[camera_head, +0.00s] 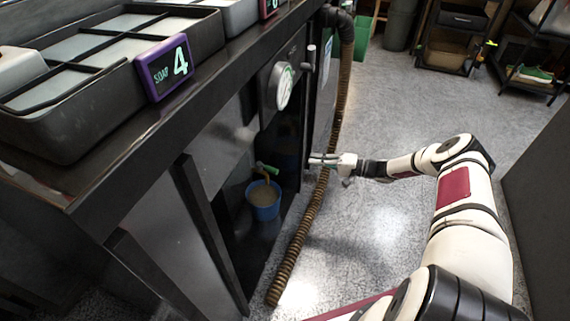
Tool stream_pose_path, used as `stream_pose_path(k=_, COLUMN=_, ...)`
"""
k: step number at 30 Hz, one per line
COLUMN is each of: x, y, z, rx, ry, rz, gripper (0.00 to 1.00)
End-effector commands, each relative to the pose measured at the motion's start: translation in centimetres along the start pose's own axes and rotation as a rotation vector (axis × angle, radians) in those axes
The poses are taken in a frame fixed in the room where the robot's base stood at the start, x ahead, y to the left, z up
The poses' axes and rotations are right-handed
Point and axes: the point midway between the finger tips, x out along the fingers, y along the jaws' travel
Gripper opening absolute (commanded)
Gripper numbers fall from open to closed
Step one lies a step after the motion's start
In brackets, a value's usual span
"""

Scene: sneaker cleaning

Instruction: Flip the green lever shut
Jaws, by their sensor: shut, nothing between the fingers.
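The green lever (267,168) sits on a small tap low in the recess of the dark cabinet, tilted slightly down to the right. A brownish strip runs below it toward a blue cup (265,212), which holds something brown. It looks like liquid, but it is too small to be sure. My gripper (311,160) is shut and empty, at the right of the recess. It points left, to the right of the lever at a similar picture height and apart from it. The tap's body is mostly in shadow.
A brown ribbed hose (322,190) runs down and along the floor by the gripper. A round dial (284,87) is above the lever. A purple sign (164,66) reading "SOAP 4" and a divided tray (75,125) are on the counter. The grey floor (390,225) is largely clear.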

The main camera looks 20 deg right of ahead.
Motion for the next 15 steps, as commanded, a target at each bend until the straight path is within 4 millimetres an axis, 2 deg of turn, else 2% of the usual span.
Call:
stream_pose_path(k=7, x=2.1, y=0.1, z=0.1, rx=0.001, ry=-0.003, rz=-0.002, gripper=0.0)
stream_pose_path(k=15, x=7.3, y=0.1, z=0.1, rx=-0.001, ry=-0.004, rz=-0.001, gripper=0.0)
